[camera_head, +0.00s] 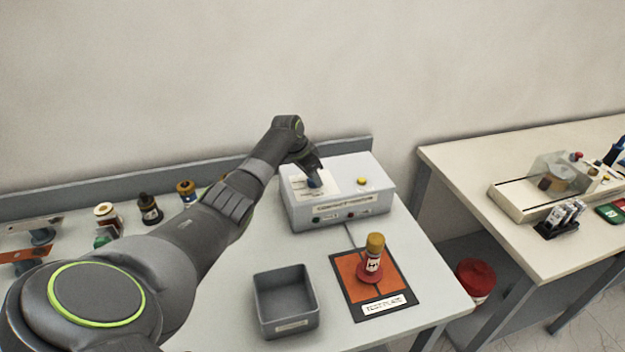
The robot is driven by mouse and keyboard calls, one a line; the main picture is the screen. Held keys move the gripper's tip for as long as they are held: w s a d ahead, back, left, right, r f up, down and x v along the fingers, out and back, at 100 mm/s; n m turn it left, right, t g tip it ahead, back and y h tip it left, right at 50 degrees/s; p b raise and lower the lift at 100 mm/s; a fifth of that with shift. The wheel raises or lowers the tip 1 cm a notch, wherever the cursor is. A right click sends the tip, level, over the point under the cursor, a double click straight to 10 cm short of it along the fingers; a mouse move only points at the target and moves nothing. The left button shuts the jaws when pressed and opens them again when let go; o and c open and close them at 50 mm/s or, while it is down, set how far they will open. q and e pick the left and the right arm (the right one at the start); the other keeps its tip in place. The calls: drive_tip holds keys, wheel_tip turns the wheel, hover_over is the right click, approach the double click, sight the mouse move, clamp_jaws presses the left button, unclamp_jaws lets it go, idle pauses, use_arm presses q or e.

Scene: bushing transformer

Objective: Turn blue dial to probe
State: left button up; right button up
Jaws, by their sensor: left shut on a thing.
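The contact tester (343,212) is a white box at the back right of the near table. The blue dial (315,182) is on its top, at the left, and shows only in part beneath my left gripper. My left gripper (314,177) reaches in from the left, points down and is shut on the blue dial. Which mark the dial points at is too small to read. A yellow button (361,181) sits to the right of the dial. My right gripper is not in view.
A bushing with a yellow top (374,258) stands on the orange test plate (347,272) in front of the tester. An empty grey bin (266,317) is left of the plate. Several bushings stand at the back left. A second table (450,165) is at right.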

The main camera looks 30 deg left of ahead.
use_arm(q)
drive_tip(key=shift+m, duration=0.4)
drive_tip(key=o, duration=1)
drive_tip(key=shift+r, duration=0.1)
drive_tip(key=b+v, duration=0.4)
drive_tip(key=v, duration=1.3)
drive_tip(key=shift+a+b, duration=0.3)
drive_tip(key=shift+a, duration=0.05)
drive_tip(key=shift+s, duration=0.1)
